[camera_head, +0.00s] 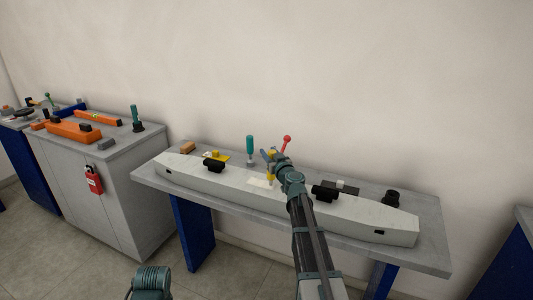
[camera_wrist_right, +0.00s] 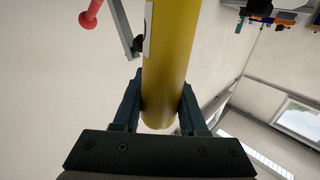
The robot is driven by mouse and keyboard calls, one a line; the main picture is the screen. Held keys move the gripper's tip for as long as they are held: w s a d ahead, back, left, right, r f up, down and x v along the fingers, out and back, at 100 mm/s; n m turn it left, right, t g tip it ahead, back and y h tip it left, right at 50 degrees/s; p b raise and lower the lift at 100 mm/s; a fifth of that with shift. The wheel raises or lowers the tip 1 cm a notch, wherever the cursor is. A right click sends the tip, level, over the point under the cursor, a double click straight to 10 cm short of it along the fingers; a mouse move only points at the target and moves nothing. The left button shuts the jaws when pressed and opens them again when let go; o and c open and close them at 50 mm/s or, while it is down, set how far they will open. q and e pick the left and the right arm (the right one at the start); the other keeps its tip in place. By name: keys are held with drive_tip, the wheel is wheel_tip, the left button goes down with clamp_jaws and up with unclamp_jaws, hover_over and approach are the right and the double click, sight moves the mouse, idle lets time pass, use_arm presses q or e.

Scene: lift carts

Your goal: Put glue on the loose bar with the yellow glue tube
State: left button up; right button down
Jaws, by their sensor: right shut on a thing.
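The yellow glue tube (camera_head: 270,178) is held by my right gripper (camera_head: 271,160) over the middle of a long pale grey bar (camera_head: 345,213). The tube's lower tip is close above the bar, near a pale patch (camera_head: 258,183) on its top; I cannot tell whether it touches. In the right wrist view the tube (camera_wrist_right: 170,60) fills the space between both fingers, which are shut on it. The bar lies lengthwise on a grey bench, and my right forearm hides part of it. My left gripper is not in view.
The bench (camera_head: 430,258) also carries black clamps (camera_head: 325,192), a teal-handled tool (camera_head: 250,147), a red-knobbed lever (camera_head: 286,141) and a black knob (camera_head: 391,198). A grey cabinet (camera_head: 140,185) with orange tools (camera_head: 75,131) stands to the left. The floor in front is clear.

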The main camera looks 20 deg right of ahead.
drive_tip(key=shift+s+d+f, duration=0.1)
drive_tip(key=shift+s+d, duration=0.35)
drive_tip(key=shift+s, duration=0.1)
drive_tip(key=shift+s+d, duration=0.1)
drive_tip(key=shift+s+d, duration=0.45)
drive_tip(key=shift+s, duration=0.05)
drive_tip(key=shift+s+d, duration=0.9)
drive_tip(key=shift+s, duration=0.25)
